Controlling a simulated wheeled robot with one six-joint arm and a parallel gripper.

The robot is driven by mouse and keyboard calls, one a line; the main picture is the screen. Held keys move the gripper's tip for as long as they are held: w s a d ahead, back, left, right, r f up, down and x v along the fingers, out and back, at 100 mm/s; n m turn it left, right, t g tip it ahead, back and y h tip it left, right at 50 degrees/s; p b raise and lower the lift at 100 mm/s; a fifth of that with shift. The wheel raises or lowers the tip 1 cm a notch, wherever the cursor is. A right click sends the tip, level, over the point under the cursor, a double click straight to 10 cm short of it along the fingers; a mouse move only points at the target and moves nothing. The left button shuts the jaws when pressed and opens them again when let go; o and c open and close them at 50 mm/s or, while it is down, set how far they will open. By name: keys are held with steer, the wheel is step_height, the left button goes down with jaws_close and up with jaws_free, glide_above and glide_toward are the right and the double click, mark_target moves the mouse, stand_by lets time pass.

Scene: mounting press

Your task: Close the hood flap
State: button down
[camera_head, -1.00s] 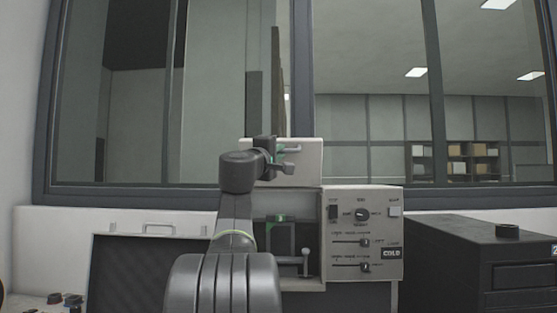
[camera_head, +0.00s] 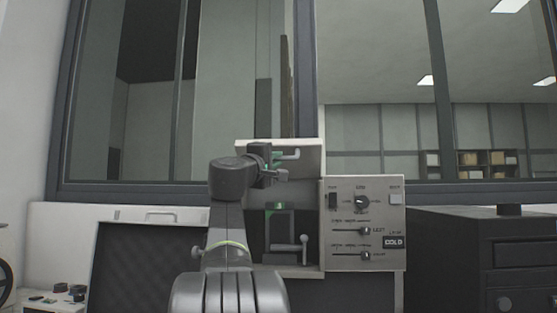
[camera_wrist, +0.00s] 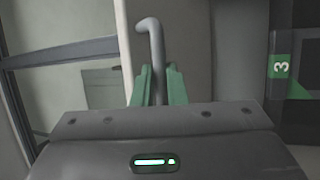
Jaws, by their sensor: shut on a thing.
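The mounting press (camera_head: 362,240) stands ahead, with a grey control panel of knobs and sliders. Its hood flap (camera_head: 309,158) is a pale panel raised above the open press bay at the left of the panel. My gripper (camera_head: 278,164) is at the flap, shut on the hooked handle (camera_head: 292,154). In the wrist view the bent grey handle (camera_wrist: 152,50) rises between my green fingers (camera_wrist: 160,85). The arm hides the left part of the flap and bay.
Inside the bay are a dark frame with a green-lit top (camera_head: 277,207) and a ball-ended lever (camera_head: 304,243). An open black case (camera_head: 140,265) stands at left. A dark drawer cabinet (camera_head: 470,255) is at right. A large window is behind.

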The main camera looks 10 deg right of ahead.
steer(key=shift+w+f, duration=0.3)
steer(key=shift+f, duration=0.05)
steer(key=c, duration=1.5)
jaws_free()
steer(key=shift+w+f, duration=0.15)
steer(key=shift+w, duration=0.2)
steer(key=shift+o, duration=0.2)
steer(key=shift+s+d, duration=0.1)
steer(key=shift+r, duration=0.2)
steer(key=s+a+b, duration=0.1)
steer(key=s+a, duration=0.6)
steer(key=s, duration=0.3)
steer(key=shift+s+a+f, duration=0.3)
steer(key=shift+s, duration=0.1)
